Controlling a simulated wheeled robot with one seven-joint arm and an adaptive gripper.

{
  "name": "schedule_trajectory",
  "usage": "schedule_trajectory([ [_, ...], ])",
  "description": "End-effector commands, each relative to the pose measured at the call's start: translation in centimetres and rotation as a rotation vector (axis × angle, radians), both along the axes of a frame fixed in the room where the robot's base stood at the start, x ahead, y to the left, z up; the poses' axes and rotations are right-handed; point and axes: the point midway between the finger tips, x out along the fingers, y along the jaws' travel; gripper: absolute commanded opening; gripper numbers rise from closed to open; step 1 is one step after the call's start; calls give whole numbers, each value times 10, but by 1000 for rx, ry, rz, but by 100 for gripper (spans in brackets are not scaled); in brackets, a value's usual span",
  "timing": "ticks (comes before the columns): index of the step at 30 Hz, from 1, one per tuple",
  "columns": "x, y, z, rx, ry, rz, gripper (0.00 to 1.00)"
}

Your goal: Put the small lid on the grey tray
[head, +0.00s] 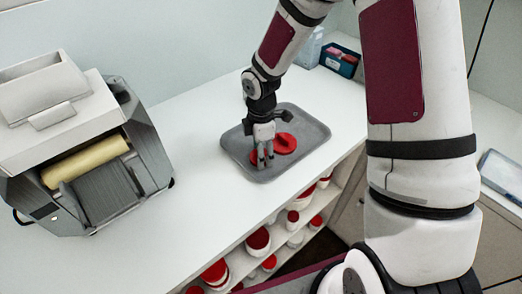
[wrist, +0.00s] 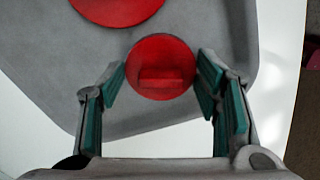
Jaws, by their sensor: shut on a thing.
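The grey tray (head: 310,117) lies flat on the white counter; it fills much of the wrist view (wrist: 215,25). The small red lid (wrist: 161,68), round with a raised grip bar, is between the fingers of my gripper (wrist: 162,78). My gripper (head: 265,162) is shut on this lid and points down over the tray's front left part. In the head view the fingers partly hide the small lid (head: 254,157). The lid is over the tray, at or very close to its surface; I cannot tell if it touches.
A larger red lid (head: 286,143) lies on the tray beside my gripper, also seen in the wrist view (wrist: 117,7). A grey machine with a cream roller (head: 85,162) stands at left. Shelves below hold several red-lidded jars (head: 258,241). A blue box (head: 340,60) sits at the back.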

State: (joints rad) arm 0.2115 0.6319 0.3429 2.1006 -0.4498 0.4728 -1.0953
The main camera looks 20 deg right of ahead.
Motion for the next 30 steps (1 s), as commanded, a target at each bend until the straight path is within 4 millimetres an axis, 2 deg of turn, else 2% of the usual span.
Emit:
schedule_trajectory([
  [8,1,0,-2,0,-1,0,46],
  [9,1,0,-3,0,-1,0,60],
  [12,0,0,-2,0,-1,0,78],
  [23,0,0,1,0,-2,0,78],
  [26,1,-1,10,-1,-4,-1,78],
  [30,1,-1,34,-1,-6,-2,78],
])
